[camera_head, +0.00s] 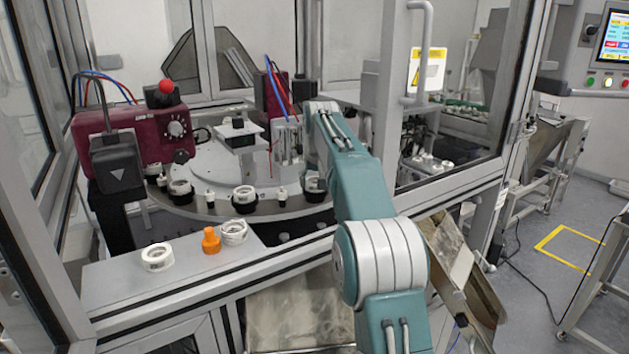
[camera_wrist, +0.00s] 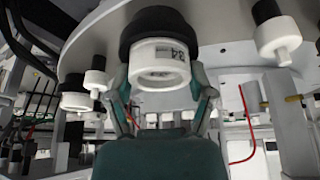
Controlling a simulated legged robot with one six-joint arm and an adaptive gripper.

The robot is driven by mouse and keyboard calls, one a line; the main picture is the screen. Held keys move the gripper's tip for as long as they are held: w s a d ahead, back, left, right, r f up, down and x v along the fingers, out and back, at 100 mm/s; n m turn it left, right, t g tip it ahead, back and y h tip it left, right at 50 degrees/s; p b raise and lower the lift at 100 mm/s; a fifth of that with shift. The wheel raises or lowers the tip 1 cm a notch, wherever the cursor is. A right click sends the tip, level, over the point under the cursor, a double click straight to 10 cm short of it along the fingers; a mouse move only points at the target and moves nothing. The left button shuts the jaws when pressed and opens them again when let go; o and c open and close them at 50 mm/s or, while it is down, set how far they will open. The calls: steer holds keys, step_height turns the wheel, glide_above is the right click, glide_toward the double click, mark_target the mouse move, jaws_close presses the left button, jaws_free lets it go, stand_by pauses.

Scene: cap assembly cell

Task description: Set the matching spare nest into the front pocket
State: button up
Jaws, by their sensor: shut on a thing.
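In the wrist view, my gripper (camera_wrist: 165,88) has its two fingers on either side of a white round nest (camera_wrist: 160,62) with a small dark marking. The nest meets a black ring-shaped holder (camera_wrist: 158,22) on the dial plate; I cannot tell whether it is fully seated. This view appears upside down.
The round dial (camera_head: 215,209) carries several black and white holders and small white pegs. A maroon station with a red knob (camera_head: 166,87) overhangs its left side. The cell's metal frame and glass door stand close to my arm at right.

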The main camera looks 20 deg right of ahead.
steer(key=shift+f, duration=0.5)
steer(key=o, duration=1.1)
steer(key=shift+f, duration=0.15)
steer(key=shift+r, duration=0.6)
steer(key=d+v, duration=0.1)
steer(key=v, duration=1.1)
steer(key=shift+a+r, duration=0.4)
steer(key=shift+a, duration=0.05)
steer(key=shift+w, duration=0.15)
